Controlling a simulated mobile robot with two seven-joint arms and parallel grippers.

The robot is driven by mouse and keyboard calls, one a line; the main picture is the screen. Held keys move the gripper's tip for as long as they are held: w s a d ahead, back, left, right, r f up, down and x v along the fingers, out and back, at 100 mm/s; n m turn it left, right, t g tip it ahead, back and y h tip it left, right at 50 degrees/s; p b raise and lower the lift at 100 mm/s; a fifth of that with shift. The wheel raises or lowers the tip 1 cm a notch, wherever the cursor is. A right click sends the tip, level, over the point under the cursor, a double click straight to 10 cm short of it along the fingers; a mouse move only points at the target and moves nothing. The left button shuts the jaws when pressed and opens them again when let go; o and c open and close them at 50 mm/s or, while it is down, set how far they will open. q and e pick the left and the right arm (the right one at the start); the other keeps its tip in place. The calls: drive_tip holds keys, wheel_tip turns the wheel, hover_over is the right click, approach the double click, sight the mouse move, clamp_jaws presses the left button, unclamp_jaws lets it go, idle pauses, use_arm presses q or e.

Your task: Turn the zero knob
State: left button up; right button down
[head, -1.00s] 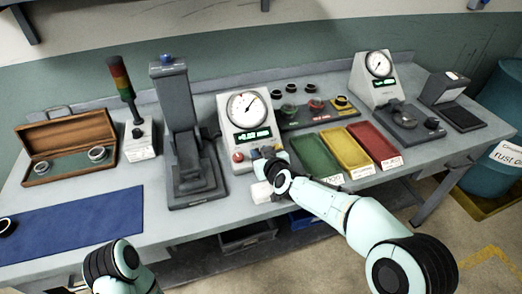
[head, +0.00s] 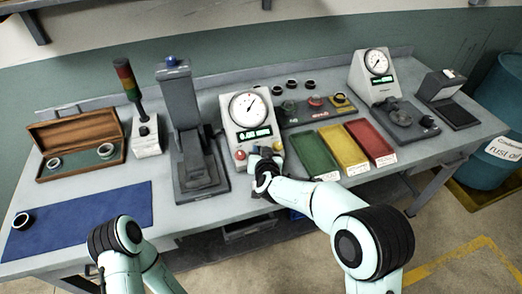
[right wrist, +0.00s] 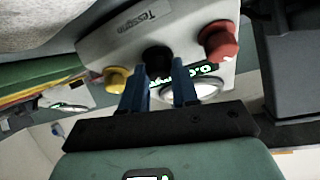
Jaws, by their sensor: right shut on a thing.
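The gauge (head: 250,112) with a round white dial and a green digital readout stands near the middle of the bench. My right gripper (head: 257,158) is at its lower front, between a red knob (head: 240,155) and a yellow knob (head: 278,148). In the right wrist view the gauge is upside down. There my right gripper (right wrist: 160,85) has its blue fingers on either side of a black knob (right wrist: 157,57) and is shut on it. The readout (right wrist: 193,72) is partly hidden by a finger. My left arm is at the lower left; its gripper is not in view.
A grey press (head: 190,135) stands close left of the gauge. Green (head: 314,153), yellow (head: 343,147) and red (head: 371,140) trays lie to the right. A blue mat (head: 85,220) and an open wooden case (head: 78,142) are at the left.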

drive_tip(key=c, duration=0.8)
unclamp_jaws()
drive_tip(key=shift+c, duration=0.2)
drive_tip(key=v, duration=1.3)
drive_tip(key=shift+s, duration=0.2)
